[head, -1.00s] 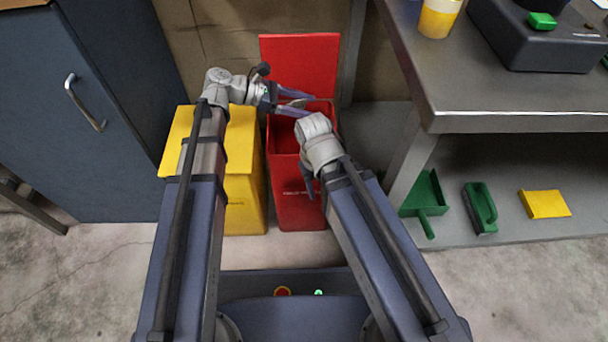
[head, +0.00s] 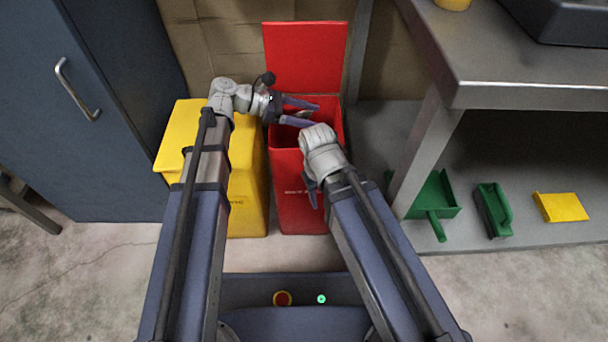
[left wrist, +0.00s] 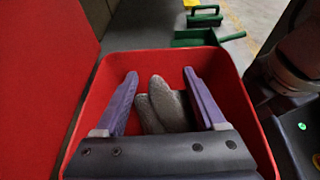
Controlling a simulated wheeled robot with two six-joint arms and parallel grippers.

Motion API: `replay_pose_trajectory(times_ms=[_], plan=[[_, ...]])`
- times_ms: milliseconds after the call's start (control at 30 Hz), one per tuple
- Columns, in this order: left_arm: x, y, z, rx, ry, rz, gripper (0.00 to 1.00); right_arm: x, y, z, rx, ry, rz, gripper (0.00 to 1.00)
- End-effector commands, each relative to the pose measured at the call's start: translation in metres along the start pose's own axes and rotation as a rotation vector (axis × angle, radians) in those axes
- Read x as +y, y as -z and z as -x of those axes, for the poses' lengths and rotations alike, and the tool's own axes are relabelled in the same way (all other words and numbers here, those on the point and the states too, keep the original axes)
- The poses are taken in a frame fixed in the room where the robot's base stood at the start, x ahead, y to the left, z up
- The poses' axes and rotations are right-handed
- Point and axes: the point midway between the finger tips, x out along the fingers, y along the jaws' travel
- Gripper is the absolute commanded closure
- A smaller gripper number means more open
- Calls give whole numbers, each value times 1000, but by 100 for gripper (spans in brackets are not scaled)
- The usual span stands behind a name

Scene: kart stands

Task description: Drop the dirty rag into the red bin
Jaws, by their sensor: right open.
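The red bin (head: 300,200) stands on the floor with its lid (head: 305,55) raised at the back. My left gripper (head: 310,113) is over the bin's mouth, its two fingers spread apart. In the left wrist view my left gripper (left wrist: 160,85) is open, with the grey rag (left wrist: 168,105) showing between and beyond the fingers, inside the bin's rim (left wrist: 235,80). It seems clear of both fingers; its depth is hard to judge. In the head view a small grey part of it shows (head: 304,115). My right gripper (head: 313,190) is open and empty at the bin's front.
A yellow bin (head: 247,195) stands left of the red one, beside a blue cabinet (head: 100,130). A metal bench (head: 510,80) is on the right.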

Motion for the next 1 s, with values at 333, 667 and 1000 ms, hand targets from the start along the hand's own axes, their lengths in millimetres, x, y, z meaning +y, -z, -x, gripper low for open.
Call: replay_pose_trajectory(times_ms=[333, 667, 1000], plan=[[0, 0, 0, 0, 0, 0, 0, 0, 0, 0, 0, 0, 0, 50], [1, -3, 26, 0, -3, 1, 0, 1, -1, 12, -1, 0, 0, 50], [1, -1, 72, 0, -2, 0, 0, 3, -2, 29, -2, 0, 0, 50]])
